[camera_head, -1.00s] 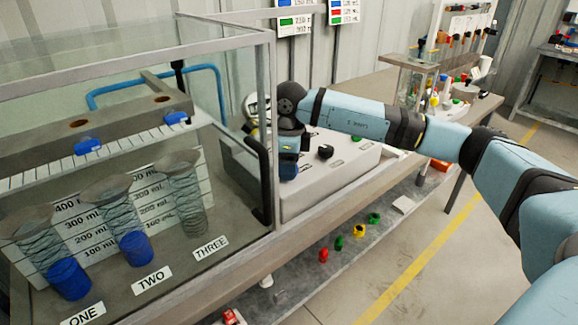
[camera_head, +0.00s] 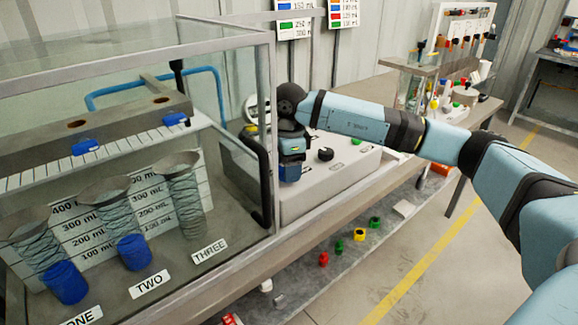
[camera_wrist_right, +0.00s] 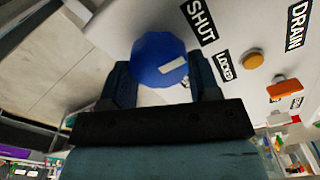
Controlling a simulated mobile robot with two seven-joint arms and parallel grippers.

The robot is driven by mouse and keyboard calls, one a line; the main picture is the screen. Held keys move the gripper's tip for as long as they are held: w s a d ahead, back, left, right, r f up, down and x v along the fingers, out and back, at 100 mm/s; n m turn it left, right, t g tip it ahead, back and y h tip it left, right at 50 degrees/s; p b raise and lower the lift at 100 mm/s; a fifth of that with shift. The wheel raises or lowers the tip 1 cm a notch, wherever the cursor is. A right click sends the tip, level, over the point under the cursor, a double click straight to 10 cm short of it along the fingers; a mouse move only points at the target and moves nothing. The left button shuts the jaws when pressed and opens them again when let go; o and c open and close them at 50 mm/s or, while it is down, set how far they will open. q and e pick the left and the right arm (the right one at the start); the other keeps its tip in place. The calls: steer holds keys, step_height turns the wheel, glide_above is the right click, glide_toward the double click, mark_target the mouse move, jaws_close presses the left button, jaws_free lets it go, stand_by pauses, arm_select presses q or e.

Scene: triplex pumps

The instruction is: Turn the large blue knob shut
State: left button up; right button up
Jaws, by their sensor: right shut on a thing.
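The large blue knob (camera_wrist_right: 158,57) with a pale marker strip shows in the right wrist view. Its strip slants up toward the right, toward the SHUT label (camera_wrist_right: 201,22). My right gripper (camera_head: 290,170) points down at the left end of the grey control panel (camera_head: 340,178). In the right wrist view its two dark fingers stand on either side of the knob, and it is shut on it. In the head view the gripper largely hides the knob. My left gripper is not in view.
A glass-walled case (camera_head: 262,110) with blue-capped cylinders stands close left of my right gripper. A black knob (camera_head: 325,154) sits on the panel to the right. The right wrist view shows an orange button (camera_wrist_right: 252,61) and a DRAIN label (camera_wrist_right: 298,27).

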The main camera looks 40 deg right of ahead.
steer(key=o, duration=0.9)
steer(key=shift+r, duration=0.1)
arm_select(q)
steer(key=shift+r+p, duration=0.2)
steer(key=shift+p, duration=0.45)
arm_select(e)
step_height(320, 180, up, 14)
steer(key=shift+f, duration=0.15)
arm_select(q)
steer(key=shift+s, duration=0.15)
arm_select(e)
steer(key=shift+s+d, duration=0.1)
